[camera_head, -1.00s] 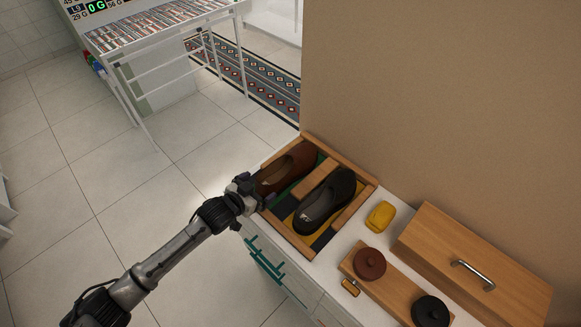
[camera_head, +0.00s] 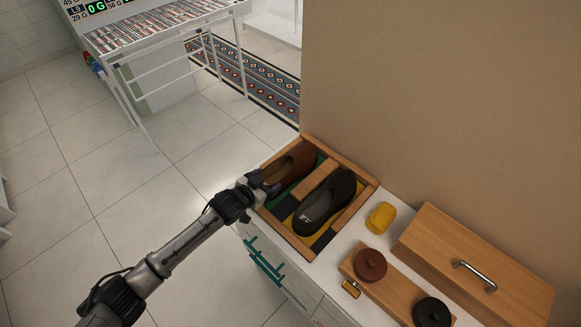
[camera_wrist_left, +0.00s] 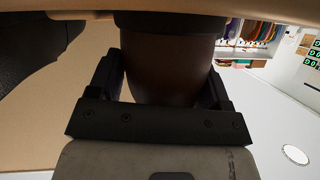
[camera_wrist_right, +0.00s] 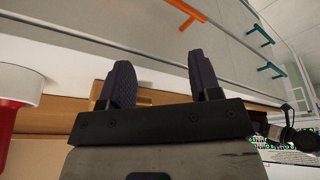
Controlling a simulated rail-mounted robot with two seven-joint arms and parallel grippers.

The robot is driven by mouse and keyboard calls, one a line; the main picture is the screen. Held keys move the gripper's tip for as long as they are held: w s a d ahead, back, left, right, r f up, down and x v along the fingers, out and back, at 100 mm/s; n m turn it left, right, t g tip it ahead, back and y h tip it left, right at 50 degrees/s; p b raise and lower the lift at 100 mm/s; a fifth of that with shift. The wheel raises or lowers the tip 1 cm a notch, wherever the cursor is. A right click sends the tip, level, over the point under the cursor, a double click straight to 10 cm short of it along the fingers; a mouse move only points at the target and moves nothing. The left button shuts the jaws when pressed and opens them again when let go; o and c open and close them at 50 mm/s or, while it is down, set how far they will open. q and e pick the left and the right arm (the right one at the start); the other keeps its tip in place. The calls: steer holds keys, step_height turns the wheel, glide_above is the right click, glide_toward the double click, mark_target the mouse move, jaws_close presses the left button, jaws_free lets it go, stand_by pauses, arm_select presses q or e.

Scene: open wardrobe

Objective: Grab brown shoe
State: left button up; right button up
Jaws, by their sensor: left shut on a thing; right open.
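The brown shoe (camera_head: 293,161) lies in the left compartment of a wooden tray (camera_head: 335,233) on the white cabinet top. My left gripper (camera_head: 268,185) is at the near end of that shoe. In the left wrist view the brown shoe (camera_wrist_left: 168,68) sits between the two fingers of the left gripper (camera_wrist_left: 168,85), which are shut on it. A black shoe (camera_head: 325,201) lies in the tray's right compartment, apart from the left gripper. My right gripper is outside the head view; in its wrist view the right gripper (camera_wrist_right: 158,80) is open with nothing between its fingers.
Right of the tray are a yellow object (camera_head: 381,217), a wooden board (camera_head: 386,286) with round brown and black knobs, and a wooden box (camera_head: 475,270) with a metal handle. A tan wall (camera_head: 440,100) rises behind. Open tiled floor (camera_head: 100,190) lies to the left.

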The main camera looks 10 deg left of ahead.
arm_select(q)
steer(key=c, duration=0.4)
steer(key=shift+c, duration=0.5)
